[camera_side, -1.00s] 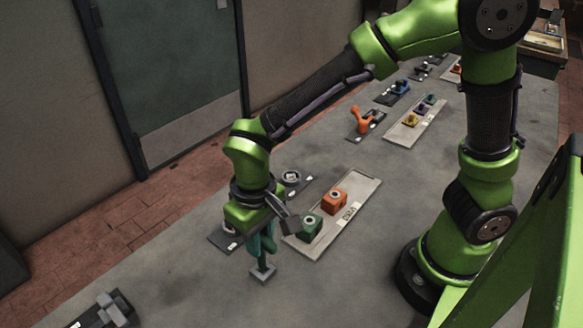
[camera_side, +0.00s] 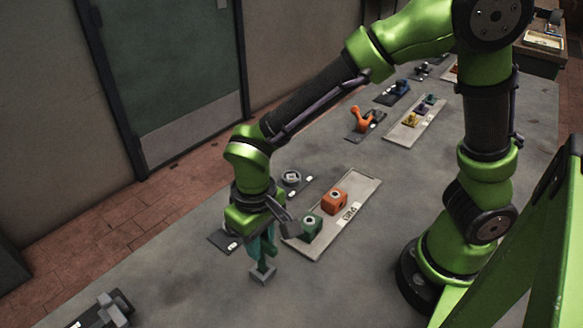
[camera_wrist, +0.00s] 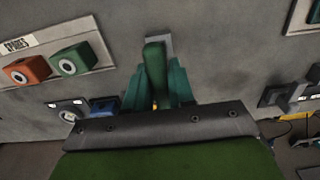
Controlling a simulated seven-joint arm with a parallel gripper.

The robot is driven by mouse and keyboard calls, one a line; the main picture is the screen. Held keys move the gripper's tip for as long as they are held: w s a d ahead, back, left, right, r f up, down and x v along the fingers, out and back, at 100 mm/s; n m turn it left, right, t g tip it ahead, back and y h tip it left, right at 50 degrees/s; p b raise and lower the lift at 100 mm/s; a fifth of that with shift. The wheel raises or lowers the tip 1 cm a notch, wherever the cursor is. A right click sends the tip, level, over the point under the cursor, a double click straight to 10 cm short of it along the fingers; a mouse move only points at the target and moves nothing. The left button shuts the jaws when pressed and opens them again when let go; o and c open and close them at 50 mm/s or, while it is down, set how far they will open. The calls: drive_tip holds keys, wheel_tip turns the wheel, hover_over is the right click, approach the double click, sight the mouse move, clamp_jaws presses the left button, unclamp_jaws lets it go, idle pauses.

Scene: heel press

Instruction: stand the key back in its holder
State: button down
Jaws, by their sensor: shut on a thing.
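My gripper (camera_wrist: 163,88) has teal fingers shut on a dark green upright bar, which I take to be the key (camera_wrist: 154,62). In the side view my gripper (camera_side: 262,245) points down at the front of the grey table, and the green piece (camera_side: 265,258) shows below the fingers. A small grey square block (camera_side: 262,275) is at its lower end. The block also shows beyond the bar in the wrist view (camera_wrist: 160,42). I cannot tell whether the block is part of the key or its holder, or whether it touches the table.
A pale tray (camera_side: 361,195) labelled SPARES holds an orange block (camera_side: 335,200) and a green block (camera_side: 311,224), close right of my gripper. A dark plate with a grey ring (camera_side: 291,177) lies behind. A grey fixture (camera_side: 110,310) stands at front left. Table between is clear.

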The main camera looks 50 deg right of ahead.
drive_tip(key=shift+f, duration=0.5)
idle(0.3)
drive_tip(key=c, duration=0.9)
unclamp_jaws()
wheel_tip(320, 180, up, 17)
drive_tip(key=s+d+m+t, duration=0.1)
drive_tip(key=d+t, duration=0.1)
drive_tip(key=d, duration=0.3)
drive_tip(key=s+d+m+t+y, duration=0.1)
drive_tip(key=s+d+t, duration=0.1)
drive_tip(key=d, duration=0.4)
drive_tip(key=s+d+m+t+y, duration=0.1)
drive_tip(key=s+d+m+t, duration=0.1)
drive_tip(key=d, duration=0.3)
drive_tip(key=shift+s+d+r+t, duration=0.25)
drive_tip(key=shift+d+t, duration=0.1)
drive_tip(key=shift+t, duration=0.25)
